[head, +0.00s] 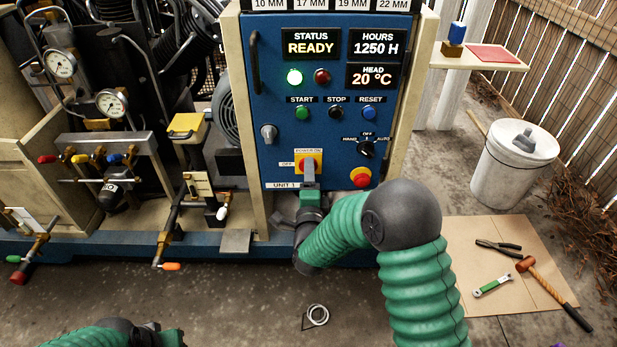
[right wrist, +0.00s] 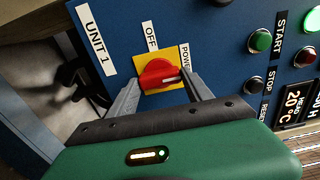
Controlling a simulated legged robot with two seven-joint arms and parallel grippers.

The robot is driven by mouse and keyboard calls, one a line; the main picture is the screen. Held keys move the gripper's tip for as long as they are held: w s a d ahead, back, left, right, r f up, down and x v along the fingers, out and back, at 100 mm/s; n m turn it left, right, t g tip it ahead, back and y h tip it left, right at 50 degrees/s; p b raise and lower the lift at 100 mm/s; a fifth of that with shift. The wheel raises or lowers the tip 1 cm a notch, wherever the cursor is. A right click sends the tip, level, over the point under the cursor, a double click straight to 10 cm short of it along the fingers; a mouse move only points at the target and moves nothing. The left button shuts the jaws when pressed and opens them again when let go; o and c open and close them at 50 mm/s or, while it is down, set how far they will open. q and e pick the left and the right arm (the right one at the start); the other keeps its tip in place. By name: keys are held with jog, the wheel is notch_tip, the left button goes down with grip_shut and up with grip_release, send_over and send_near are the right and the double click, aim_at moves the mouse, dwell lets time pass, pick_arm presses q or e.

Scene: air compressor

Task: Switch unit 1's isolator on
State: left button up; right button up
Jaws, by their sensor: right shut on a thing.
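Unit 1's isolator (head: 311,160) is a red rotary handle on a yellow plate, low on the blue panel. In the right wrist view the red handle (right wrist: 160,75) has its white mark toward the POWER ON label; the OFF label (right wrist: 150,35) is at its side. My right gripper (head: 309,184) reaches the isolator from below and partly hides it in the head view. Its two fingers (right wrist: 160,92) are shut on the handle, one on each side. Part of my left arm shows at the lower left of the head view; its fingers are not seen.
The panel also holds a lit green lamp (head: 294,77), START, STOP and RESET buttons, a selector knob (head: 366,148) and a red emergency knob (head: 361,177) close to my right arm. Tools lie on a board (head: 470,232) at right, by a white bucket (head: 505,170).

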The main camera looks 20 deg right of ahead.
jog(key=shift+f, duration=0.2)
jog(key=o, duration=1.2)
jog(key=shift+d, duration=0.1)
jog(key=shift+o, duration=0.8)
jog(key=shift+r, duration=0.1)
jog(key=p+v, duration=0.5)
jog(key=v, duration=1.2)
jog(key=shift+w, duration=0.15)
